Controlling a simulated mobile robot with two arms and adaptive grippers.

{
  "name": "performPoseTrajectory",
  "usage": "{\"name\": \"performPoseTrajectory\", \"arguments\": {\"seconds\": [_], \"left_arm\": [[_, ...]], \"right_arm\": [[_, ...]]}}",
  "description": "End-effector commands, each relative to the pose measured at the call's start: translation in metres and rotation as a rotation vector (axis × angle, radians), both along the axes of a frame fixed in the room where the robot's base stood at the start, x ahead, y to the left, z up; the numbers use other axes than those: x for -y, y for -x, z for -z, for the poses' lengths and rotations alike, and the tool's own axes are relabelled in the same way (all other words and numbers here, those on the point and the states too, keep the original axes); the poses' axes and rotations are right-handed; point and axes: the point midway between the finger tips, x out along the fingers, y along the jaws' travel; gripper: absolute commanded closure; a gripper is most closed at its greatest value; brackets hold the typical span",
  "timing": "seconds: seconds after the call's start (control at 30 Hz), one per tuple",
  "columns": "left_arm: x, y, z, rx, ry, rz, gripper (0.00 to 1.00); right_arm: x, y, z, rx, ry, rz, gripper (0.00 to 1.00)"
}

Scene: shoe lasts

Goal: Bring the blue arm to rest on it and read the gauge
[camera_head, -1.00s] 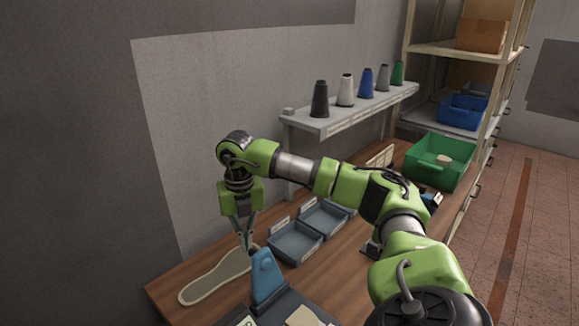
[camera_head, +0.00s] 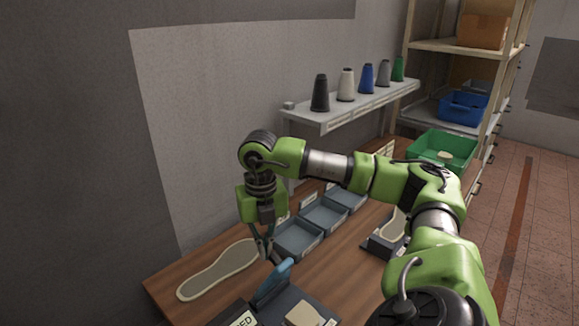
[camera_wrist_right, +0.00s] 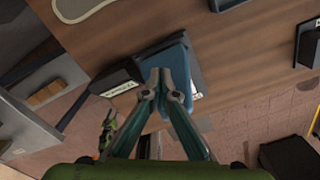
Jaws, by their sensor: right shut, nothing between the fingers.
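The blue arm (camera_head: 273,284) stands tilted on a dark device (camera_head: 322,303) at the front of the bench, its upper end leaning right. My right gripper (camera_head: 267,254) points down just beside and behind its upper end, fingers shut and empty. In the right wrist view the shut fingertips (camera_wrist_right: 160,76) overlap the blue arm (camera_wrist_right: 181,58). I cannot tell whether they touch it. A beige piece (camera_head: 304,315) lies on the device. A partly cut-off label ending in "ED" (camera_head: 243,321) is at its left. No gauge reading is legible. My left gripper is not in view.
A pale sole shape (camera_head: 216,270) lies on the wooden bench at left. Grey trays (camera_head: 298,240) line the wall side. A second dark stand (camera_head: 383,247) is partly behind my right arm. A green crate (camera_head: 440,149) stands farther back. A shelf (camera_head: 350,112) holds several thread cones.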

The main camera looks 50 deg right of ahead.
Motion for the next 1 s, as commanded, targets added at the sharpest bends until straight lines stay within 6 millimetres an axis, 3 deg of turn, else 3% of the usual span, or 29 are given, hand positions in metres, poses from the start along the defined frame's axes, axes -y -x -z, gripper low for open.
{"name": "performPoseTrajectory", "arguments": {"seconds": [0.17,0.8,1.0], "left_arm": [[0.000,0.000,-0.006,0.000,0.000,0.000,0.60],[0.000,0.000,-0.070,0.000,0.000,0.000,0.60],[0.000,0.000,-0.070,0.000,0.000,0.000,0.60]], "right_arm": [[0.000,-0.002,-0.007,0.001,-0.001,0.000,1.00],[0.002,-0.020,-0.080,0.001,-0.002,0.000,1.00],[0.002,-0.021,-0.080,0.000,0.000,0.000,1.00]]}}
